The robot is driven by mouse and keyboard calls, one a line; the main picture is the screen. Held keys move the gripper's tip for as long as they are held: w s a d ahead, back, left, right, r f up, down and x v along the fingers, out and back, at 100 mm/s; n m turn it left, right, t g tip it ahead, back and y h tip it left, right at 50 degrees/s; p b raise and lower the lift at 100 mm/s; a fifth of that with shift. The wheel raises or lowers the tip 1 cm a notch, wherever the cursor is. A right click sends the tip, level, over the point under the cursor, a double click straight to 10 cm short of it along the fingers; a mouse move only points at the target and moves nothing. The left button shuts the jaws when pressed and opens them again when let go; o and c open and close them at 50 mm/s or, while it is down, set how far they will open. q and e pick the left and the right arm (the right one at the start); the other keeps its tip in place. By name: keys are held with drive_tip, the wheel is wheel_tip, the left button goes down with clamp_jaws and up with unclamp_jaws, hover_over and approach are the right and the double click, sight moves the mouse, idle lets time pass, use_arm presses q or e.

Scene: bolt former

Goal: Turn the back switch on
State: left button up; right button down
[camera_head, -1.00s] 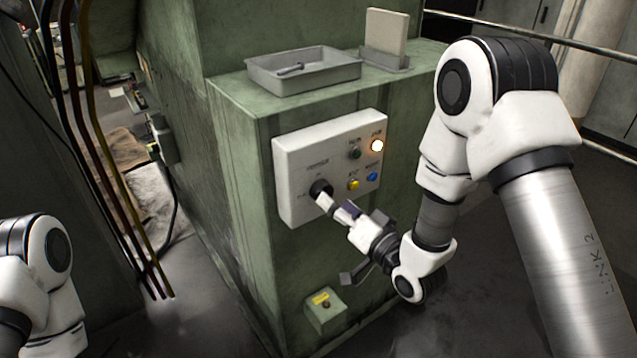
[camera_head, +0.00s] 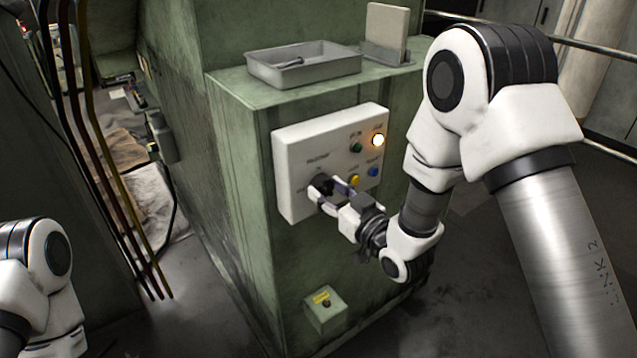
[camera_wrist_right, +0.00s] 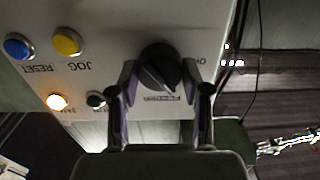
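A black rotary switch knob (camera_head: 323,184) sits at the lower left of a pale control panel (camera_head: 296,150) on the side of the green machine. In the right wrist view the knob (camera_wrist_right: 160,72) has a ridge across its face; its label is too small to read. My right gripper (camera_head: 326,193) is at the panel with one finger on each side of the knob. In the right wrist view its fingers (camera_wrist_right: 163,85) stand apart around the knob, and I see no firm contact. My left gripper is out of view; only part of my left arm shows.
The panel also has a lit lamp (camera_head: 377,140), a green button (camera_head: 356,147), a yellow button (camera_head: 354,180) and a blue button (camera_head: 373,172). A grey tray (camera_head: 303,78) sits on the machine top. A small green box (camera_head: 325,309) is low on the machine.

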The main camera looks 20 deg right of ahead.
drive_tip(key=shift+r+m, duration=0.1)
drive_tip(key=shift+m, duration=0.5)
drive_tip(key=m+p, duration=0.2)
drive_tip(key=m, duration=0.3)
drive_tip(key=shift+m, duration=0.7)
drive_tip(key=c, duration=0.6)
unclamp_jaws()
drive_tip(key=shift+o, duration=0.2)
